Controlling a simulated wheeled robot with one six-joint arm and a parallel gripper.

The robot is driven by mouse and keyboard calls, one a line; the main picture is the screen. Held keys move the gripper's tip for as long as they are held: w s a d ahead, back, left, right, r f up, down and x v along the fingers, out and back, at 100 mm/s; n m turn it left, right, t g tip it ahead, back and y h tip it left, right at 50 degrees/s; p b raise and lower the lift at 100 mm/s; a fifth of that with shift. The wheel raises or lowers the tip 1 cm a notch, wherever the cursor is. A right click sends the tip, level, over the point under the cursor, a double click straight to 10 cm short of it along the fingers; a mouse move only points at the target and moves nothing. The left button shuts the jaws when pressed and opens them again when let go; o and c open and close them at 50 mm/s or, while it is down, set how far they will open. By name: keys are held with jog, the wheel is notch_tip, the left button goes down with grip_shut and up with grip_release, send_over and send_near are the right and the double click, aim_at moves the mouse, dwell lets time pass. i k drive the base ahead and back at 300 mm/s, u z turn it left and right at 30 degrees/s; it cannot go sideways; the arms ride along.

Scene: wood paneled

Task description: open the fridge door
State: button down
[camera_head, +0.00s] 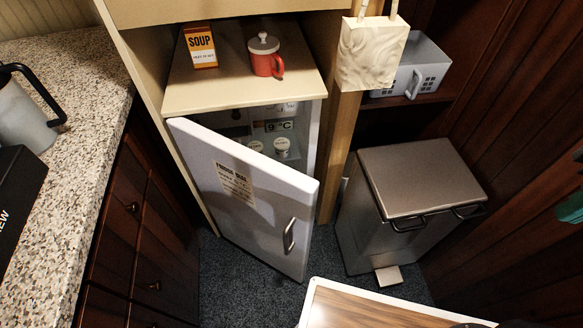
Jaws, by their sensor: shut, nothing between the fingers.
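The small white fridge stands in the cabinet under a beige shelf. Its door (245,198) is partly open, swung out towards me from the left side. A handle (289,236) sits near the door's right free edge, and a paper note (236,184) is on its front. Through the gap above and to the right of the door I see the inside, with a 9 °C display (279,126) and white-lidded jars (282,146). The door hides the lower inside. My gripper does not show in this view.
A metal pedal bin (385,225) stands right of the fridge, beyond a wooden post. A soup box (200,46) and a red lidded mug (266,57) sit on the shelf above. A speckled counter (75,120) runs along the left. Dark carpet (232,272) shows before the door.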

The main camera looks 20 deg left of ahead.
aim_at(265, 206)
jog(key=u, duration=0.3)
jog(key=k, duration=0.45)
jog(key=u, duration=0.6)
jog(key=i, duration=0.5)
